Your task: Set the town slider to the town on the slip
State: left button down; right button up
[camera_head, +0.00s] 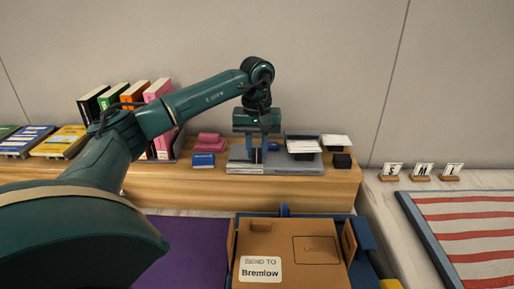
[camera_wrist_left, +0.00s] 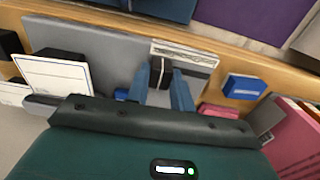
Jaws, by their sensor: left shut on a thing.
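The slip (camera_head: 261,269) reads "SEND TO Bremlow" and lies on a brown cardboard box (camera_head: 285,238) at the front middle. My left gripper (camera_head: 257,167) points down over a grey device (camera_head: 306,164) on the wooden shelf. In the left wrist view my left gripper (camera_wrist_left: 165,88) is shut on a small black knob (camera_wrist_left: 159,70), the slider's handle. The knob stands at a pale strip (camera_wrist_left: 190,56) with markings along the edge of the grey plate. The town names there are too small to read, so the slider's setting cannot be told. My right gripper is out of view.
Pale cards (camera_head: 302,146) on a black holder and a black block (camera_head: 342,161) stand right of the gripper. Blue (camera_head: 203,160) and pink (camera_head: 209,141) blocks lie left. Coloured binders (camera_head: 133,93) stand behind my left arm. A striped mat (camera_head: 470,226) lies at right.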

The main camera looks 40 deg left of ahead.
pick_arm(q)
jog(key=shift+s+a, duration=1)
jog(key=shift+a, duration=0.2)
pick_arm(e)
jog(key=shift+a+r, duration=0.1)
pick_arm(q)
jog(key=shift+w+d+r, duration=0.1)
jog(key=c, duration=1.2)
grip_release()
notch_tip(320, 180, up, 13)
jog(key=p, duration=0.2)
jog(key=shift+p, duration=0.3)
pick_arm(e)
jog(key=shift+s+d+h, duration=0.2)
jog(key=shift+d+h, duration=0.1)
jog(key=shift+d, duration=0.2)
